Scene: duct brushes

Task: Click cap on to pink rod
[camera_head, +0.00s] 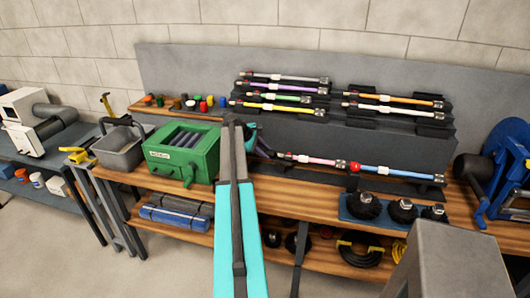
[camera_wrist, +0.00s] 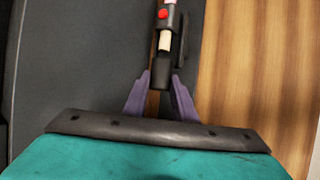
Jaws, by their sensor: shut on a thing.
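The pink rod (camera_head: 320,160) lies on a dark rack on the workbench, end to end with a blue rod to its right. In the wrist view its near end shows a red button (camera_wrist: 163,14) and a pale brass-coloured tip (camera_wrist: 165,41). A black cap (camera_wrist: 161,74) sits right at this tip, in line with it. Whether the tip is inside the cap or only touching it, I cannot tell. My gripper (camera_wrist: 160,92) has purple fingers shut on the cap. In the head view my gripper (camera_head: 263,147) is at the rod's left end, and the cap is hard to make out.
A green box (camera_head: 182,150) of dark rods stands left of my arm, with a grey bin (camera_head: 121,148) beyond. Small coloured caps (camera_head: 190,103) stand behind it. Several coloured rods lie on the stepped rack (camera_head: 345,130). Black brushes (camera_head: 402,208) stand at the front right.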

